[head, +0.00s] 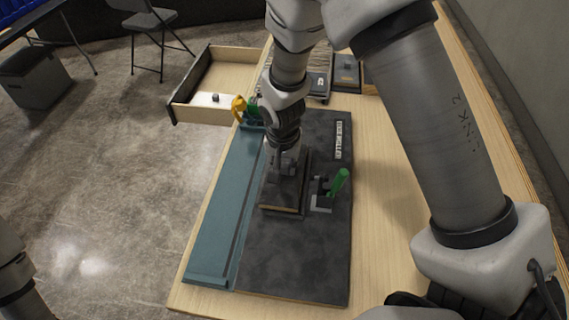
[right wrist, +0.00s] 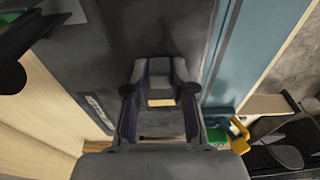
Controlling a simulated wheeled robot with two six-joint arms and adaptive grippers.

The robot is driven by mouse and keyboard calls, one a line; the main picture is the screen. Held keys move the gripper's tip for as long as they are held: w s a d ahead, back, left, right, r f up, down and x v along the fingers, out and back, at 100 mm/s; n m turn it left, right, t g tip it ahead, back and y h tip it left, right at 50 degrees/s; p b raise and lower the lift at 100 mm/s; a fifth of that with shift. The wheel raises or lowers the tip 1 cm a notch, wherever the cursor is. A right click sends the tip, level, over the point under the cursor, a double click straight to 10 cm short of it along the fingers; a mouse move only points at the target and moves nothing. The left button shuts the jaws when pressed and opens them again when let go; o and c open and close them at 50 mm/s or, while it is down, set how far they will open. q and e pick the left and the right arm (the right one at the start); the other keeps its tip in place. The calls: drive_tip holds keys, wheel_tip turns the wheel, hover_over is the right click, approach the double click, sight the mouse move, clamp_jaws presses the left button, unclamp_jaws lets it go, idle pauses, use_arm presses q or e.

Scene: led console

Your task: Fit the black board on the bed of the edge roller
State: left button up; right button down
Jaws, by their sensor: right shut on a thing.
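A black board (head: 284,193) with a pale wooden edge lies at the middle of the dark base plate (head: 290,265). My right gripper (head: 286,160) points down over it and is shut on it; the arm hides the grip from the head view. In the right wrist view the fingers (right wrist: 160,80) point at the dark surface, with a small pale wooden strip between them. I cannot tell whether the board is seated or slightly raised. A long teal strip (head: 222,215) runs along the plate's left side. Which part is the roller's bed is unclear. My left gripper is out of view.
A green lever (head: 339,182) on a grey clamp stands just right of the board. Yellow (head: 238,107) and green handles are at the teal strip's far end. An open drawer (head: 205,112) juts out left. Dark blocks (head: 346,72) stand at the back. The plate's front is clear.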

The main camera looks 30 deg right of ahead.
drive_tip(key=shift+f+b, duration=0.35)
drive_tip(key=shift+f, duration=0.1)
idle(0.3)
drive_tip(key=c, duration=0.9)
unclamp_jaws()
drive_tip(key=shift+r, duration=0.1)
drive_tip(key=r, duration=0.4)
drive_tip(key=s+r, duration=0.1)
drive_tip(key=r, duration=0.2)
drive_tip(key=a+r, duration=0.1)
drive_tip(key=r, duration=0.3)
drive_tip(key=shift+s+r, duration=0.2)
drive_tip(key=shift+r, duration=0.15)
